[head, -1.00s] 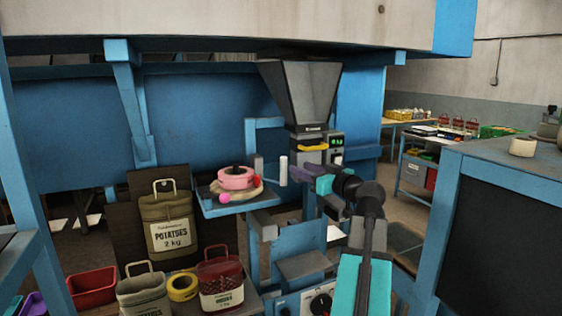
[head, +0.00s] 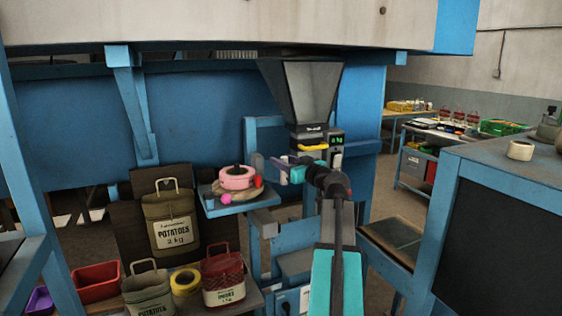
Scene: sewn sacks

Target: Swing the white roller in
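A pale upright cylinder, which looks like the white roller (head: 257,163), stands at the right edge of the small blue shelf in the head view. It looks greyer and in shade, and covers part of a red object behind it. My gripper (head: 284,168) is just to its right, in front of the blue stand below the hopper. A small pale piece below the fingers is too small to identify.
Potato sacks (head: 172,226), a red sack (head: 222,281) and a yellow roll (head: 185,281) stand lower left. A blue-framed bench closes the right.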

